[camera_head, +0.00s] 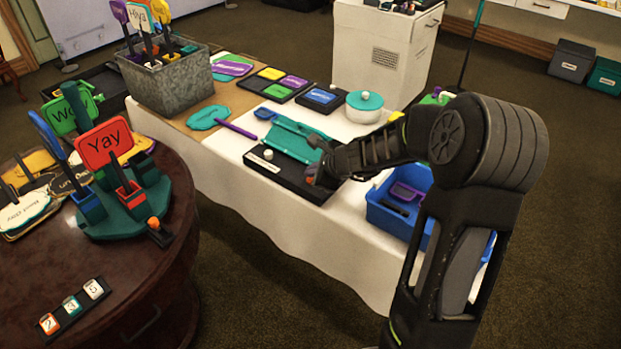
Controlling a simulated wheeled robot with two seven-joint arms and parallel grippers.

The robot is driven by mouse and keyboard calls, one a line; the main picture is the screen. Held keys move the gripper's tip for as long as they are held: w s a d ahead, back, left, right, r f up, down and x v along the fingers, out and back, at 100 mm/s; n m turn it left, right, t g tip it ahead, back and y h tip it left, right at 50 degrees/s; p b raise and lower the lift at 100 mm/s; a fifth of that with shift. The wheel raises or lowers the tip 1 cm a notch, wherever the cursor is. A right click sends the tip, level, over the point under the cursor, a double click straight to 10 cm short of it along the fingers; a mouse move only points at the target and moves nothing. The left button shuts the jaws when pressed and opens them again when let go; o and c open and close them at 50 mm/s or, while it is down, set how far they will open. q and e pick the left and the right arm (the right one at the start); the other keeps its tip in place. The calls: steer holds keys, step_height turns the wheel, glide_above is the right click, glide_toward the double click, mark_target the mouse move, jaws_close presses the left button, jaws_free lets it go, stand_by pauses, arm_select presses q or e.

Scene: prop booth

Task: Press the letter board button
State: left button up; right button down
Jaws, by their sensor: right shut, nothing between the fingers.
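A low black box with a raised teal panel (297,142) lies on the white-covered table; it looks like the letter board, though I see no letters on it. A small white round knob (268,154) sits on its black top (287,175). My right gripper (316,174) is shut and empty, with its fingertips at the right end of the black top. A small reddish-orange spot shows by the fingertips; I cannot tell whether it is the button or whether they touch it. The gripper hides that end. My left gripper is not in view.
A blue bin (385,215) stands right of the box, partly behind my right arm. A round dark table (150,285) with a red "Yay" sign (104,144) is at left.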

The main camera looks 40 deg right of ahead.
steer(key=shift+f, duration=0.1)
steer(key=shift+f+b, duration=0.4)
steer(key=shift+b, duration=0.1)
steer(key=shift+r, duration=0.1)
steer(key=shift+r+p, duration=0.4)
step_height(320, 180, up, 6)
steer(key=p, duration=0.5)
steer(key=shift+p, duration=0.3)
stand_by(0.4)
